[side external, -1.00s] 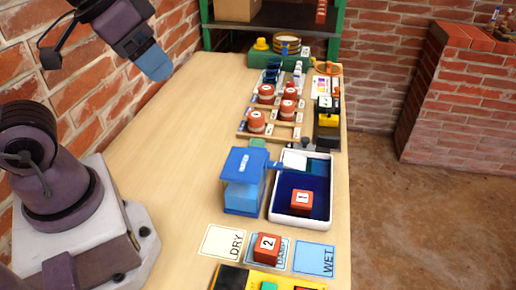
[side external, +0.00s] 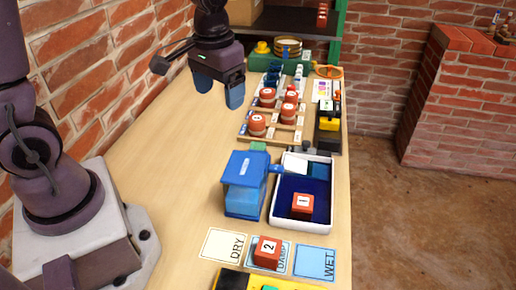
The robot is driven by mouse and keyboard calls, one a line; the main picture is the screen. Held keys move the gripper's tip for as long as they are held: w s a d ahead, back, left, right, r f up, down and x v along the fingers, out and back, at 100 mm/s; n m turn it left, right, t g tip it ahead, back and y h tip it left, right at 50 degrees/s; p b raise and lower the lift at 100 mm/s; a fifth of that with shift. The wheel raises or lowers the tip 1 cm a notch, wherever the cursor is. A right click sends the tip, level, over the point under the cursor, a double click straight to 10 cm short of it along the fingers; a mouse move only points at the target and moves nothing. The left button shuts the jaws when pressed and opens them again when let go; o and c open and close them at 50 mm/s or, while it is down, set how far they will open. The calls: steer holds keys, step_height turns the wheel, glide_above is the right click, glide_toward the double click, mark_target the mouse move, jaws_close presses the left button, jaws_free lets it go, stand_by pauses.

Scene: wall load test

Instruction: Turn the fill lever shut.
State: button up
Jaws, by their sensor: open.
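The blue tank (side external: 243,187), with a white label, stands on the bench left of the white-rimmed tray. The fill lever seems to be the small blue arm (side external: 275,169) sticking out from the tank's upper right side toward the tray; its exact turn is too small to tell. My gripper (side external: 219,90) is in the air above and behind the tank, pointing down. Its two blue fingers are apart with nothing between them.
The white-rimmed tray (side external: 275,212) holds a red block marked 1 (side external: 302,204). A red block marked 2 (side external: 267,252) sits on the middle card, between the DRY card (side external: 222,244) and WET card (side external: 315,264). A rack with red pots (side external: 257,125) stands behind. The left bench is clear.

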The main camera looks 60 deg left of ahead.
mark_target(258, 151)
steer(key=w+f+n, duration=0.6)
steer(key=w+f, duration=0.1)
steer(key=w, duration=0.2)
steer(key=f, duration=1.2)
steer(key=shift+a+f, duration=0.2)
steer(key=shift+a, duration=0.15)
steer(key=c, duration=0.9)
steer(key=shift+c, duration=0.2)
